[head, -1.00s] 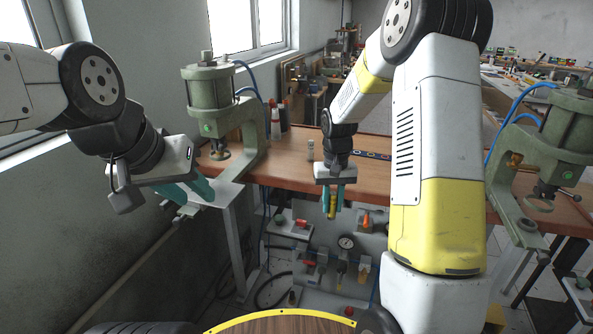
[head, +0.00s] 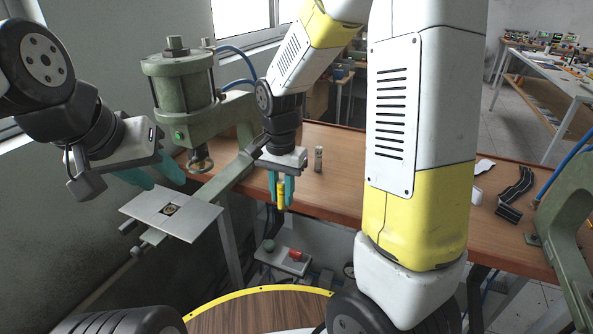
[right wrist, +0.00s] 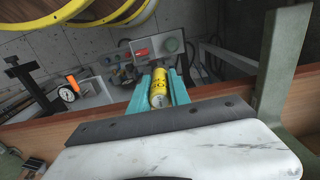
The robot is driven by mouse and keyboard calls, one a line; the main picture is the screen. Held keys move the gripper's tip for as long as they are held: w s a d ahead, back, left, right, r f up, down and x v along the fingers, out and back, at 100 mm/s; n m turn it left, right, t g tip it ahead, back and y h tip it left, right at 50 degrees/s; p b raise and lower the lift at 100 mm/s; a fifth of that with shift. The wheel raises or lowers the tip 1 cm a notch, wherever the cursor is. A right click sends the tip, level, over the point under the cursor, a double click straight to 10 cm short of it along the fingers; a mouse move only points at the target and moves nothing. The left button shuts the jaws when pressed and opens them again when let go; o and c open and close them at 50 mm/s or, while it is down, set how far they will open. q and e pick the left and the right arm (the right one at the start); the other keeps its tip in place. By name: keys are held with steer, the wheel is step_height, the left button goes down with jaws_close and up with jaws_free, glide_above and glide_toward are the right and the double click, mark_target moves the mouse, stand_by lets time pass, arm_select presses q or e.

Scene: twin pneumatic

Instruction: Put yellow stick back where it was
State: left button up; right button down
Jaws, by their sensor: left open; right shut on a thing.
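The yellow stick (head: 281,196) is a short yellow cylinder held upright in my right gripper (head: 282,192), in front of the wooden table's edge in the head view. In the right wrist view the yellow stick (right wrist: 159,88) lies between the two teal fingers, its round silvery end facing the camera. My left gripper (head: 150,178) is open and empty, over the small white plate (head: 190,213) at the left. The plate has a small dark square fitting with a round centre. The plate is to the left of my right gripper and lower.
A green pneumatic press (head: 180,90) stands behind the plate, its arm reaching toward it. A small grey cylinder (head: 319,160) stands on the wooden table (head: 340,150). A second green press (head: 570,225) is at the right edge. A valve panel (head: 285,258) with a red knob sits below the table.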

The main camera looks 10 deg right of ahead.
steer(key=w+d, duration=0.3)
steer(key=w+d+f, duration=0.1)
steer(key=w+d, duration=0.2)
steer(key=w, duration=0.1)
steer(key=w+d, duration=0.3)
steer(key=w, duration=0.1)
steer(key=shift+w+f, duration=0.15)
steer(key=shift+f, duration=1.85)
steer(key=c, duration=1.2)
jaws_free()
steer(key=shift+f, duration=0.15)
